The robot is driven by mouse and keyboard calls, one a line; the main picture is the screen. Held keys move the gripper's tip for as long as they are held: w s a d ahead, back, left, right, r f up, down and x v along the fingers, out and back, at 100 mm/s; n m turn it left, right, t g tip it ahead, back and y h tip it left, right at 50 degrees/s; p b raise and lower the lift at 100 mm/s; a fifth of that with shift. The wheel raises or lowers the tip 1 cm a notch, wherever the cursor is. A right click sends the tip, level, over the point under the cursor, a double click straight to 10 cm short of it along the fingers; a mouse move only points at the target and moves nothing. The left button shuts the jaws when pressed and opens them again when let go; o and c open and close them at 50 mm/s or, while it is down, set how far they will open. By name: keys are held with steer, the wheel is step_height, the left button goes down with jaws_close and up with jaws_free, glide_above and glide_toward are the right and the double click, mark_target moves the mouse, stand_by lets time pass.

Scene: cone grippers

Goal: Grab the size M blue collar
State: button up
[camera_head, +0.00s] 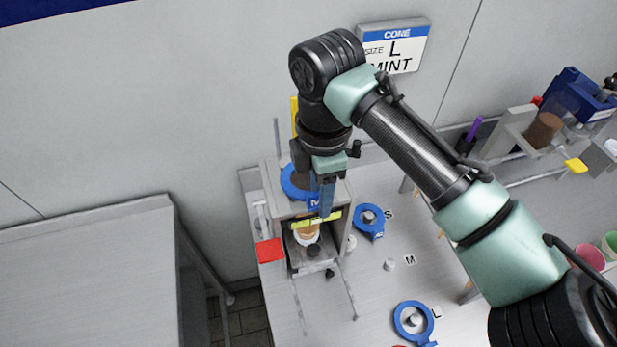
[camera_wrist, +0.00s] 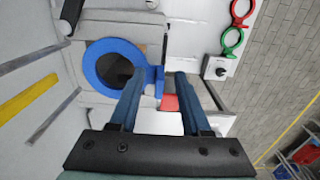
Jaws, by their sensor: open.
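The size M blue collar (camera_head: 288,184) sits on top of the grey machine, around a dark round opening. Its tab with a white M shows beside my fingers in the head view. In the wrist view the collar (camera_wrist: 90,66) is left of centre, and its tab (camera_wrist: 159,80) lies between my fingertips. My gripper (camera_head: 326,203) is open, pointing down at the tab's side of the collar. In the wrist view my gripper (camera_wrist: 159,77) has a finger on each side of the tab. The left finger overlaps the collar's edge; I cannot tell whether they touch.
Blue collars lie at the S (camera_head: 369,220) and L (camera_head: 412,319) places; the M peg (camera_head: 389,263) is bare. A cone (camera_head: 307,233) stands inside the machine. A red square (camera_head: 269,250) is beside it. The wall sign (camera_head: 394,46) reads size L, mint.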

jaws_close()
stand_by(0.5)
